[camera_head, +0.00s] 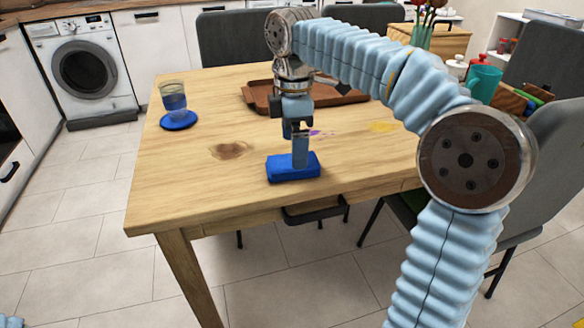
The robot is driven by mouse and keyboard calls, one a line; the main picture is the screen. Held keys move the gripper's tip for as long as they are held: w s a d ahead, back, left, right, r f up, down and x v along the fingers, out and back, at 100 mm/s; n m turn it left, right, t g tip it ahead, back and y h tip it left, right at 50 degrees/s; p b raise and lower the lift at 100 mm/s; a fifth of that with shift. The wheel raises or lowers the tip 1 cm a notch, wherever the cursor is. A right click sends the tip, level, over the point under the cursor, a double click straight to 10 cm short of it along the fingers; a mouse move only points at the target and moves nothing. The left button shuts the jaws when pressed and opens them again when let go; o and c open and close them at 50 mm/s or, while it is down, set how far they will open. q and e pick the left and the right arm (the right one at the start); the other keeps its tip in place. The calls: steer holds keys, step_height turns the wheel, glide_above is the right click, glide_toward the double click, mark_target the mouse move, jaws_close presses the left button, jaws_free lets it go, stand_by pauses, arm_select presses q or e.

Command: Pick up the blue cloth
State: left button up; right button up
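The blue cloth (293,172) lies as a small, thick, rectangular piece near the front edge of the wooden table (220,185). My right gripper (298,150) points down directly over it, its arm arching in from the right. A grey-blue finger reaches down in front of or onto the cloth; I cannot tell whether it touches. The finger spacing is unclear from this angle. My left gripper is out of view.
A brown tray (258,97) lies behind my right gripper. A teal mug (484,82) and other items stand at the right. The table's front left is clear.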

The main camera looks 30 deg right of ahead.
steer(key=f, duration=0.5)
steer(key=shift+w, duration=0.3)
steer(key=shift+c, duration=0.2)
steer(key=shift+r, duration=0.1)
steer(key=c, duration=1)
steer(key=shift+r, duration=0.5)
steer(key=a+r, duration=0.1)
steer(key=r, duration=0.1)
steer(key=a+r, duration=0.2)
steer(key=r, duration=0.1)
steer(key=a+r+p, duration=0.1)
steer(key=r, duration=0.1)
steer(key=shift+s+a+r, duration=0.15)
steer(key=shift+a+r, duration=0.1)
steer(key=a+r, duration=0.1)
steer(key=a, duration=0.2)
steer(key=a+r, duration=0.2)
steer(key=a, duration=0.1)
steer(key=s+a+r+p, duration=0.1)
steer(key=a, duration=0.2)
steer(key=shift+a+r, duration=0.25)
steer(key=shift+c, duration=0.8)
